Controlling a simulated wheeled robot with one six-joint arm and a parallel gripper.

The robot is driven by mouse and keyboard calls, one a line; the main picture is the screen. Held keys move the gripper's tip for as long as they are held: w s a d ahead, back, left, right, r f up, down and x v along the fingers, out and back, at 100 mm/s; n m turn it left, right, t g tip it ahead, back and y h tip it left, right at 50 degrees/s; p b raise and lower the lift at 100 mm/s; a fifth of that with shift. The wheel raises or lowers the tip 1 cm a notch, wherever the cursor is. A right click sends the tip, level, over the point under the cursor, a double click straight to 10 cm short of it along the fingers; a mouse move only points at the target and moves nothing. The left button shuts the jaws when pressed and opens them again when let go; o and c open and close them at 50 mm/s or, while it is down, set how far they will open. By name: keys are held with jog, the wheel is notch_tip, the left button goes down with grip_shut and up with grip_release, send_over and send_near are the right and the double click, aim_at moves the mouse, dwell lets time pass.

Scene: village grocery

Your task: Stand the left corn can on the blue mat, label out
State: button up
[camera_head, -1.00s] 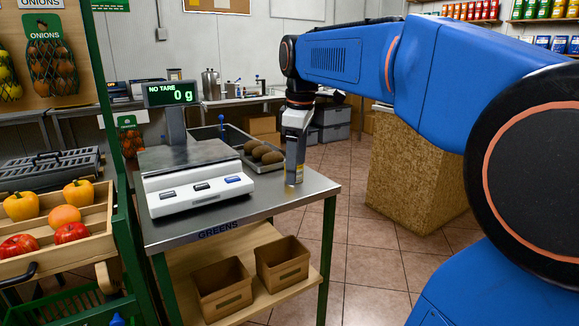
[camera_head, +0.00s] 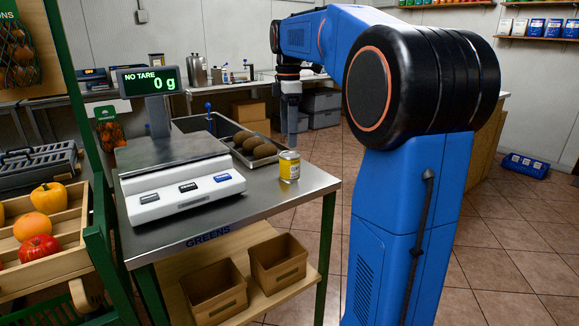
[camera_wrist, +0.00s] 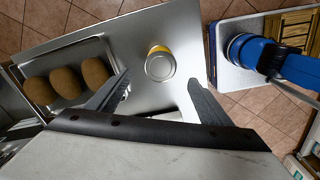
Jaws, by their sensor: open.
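A small yellow can (camera_head: 289,166) with a silver lid stands upright on the steel table (camera_head: 262,205), right of the scale. Part of a pale label faces the head camera; its print is too small to read. My gripper (camera_head: 290,139) is above and behind the can in the head view, apart from it. In the wrist view my gripper (camera_wrist: 158,95) is open and empty, with the can (camera_wrist: 160,65) seen from above, beyond and between the fingers. I see no blue mat and no second can.
The scale (camera_head: 180,190) reads 0 g and fills the table's left part. Two brown boxes (camera_head: 278,265) sit on the lower shelf. The table's front right corner is clear.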

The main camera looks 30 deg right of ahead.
aim_at(290, 165)
notch_tip(290, 165, down, 12)
jog(key=shift+s+d+r, duration=0.1)
jog(key=shift+d+r, duration=0.05)
dwell(0.5)
jog(key=c, duration=1.4)
jog(key=shift+r, duration=0.1)
notch_tip(290, 165, up, 10)
jog(key=shift+f, duration=0.1)
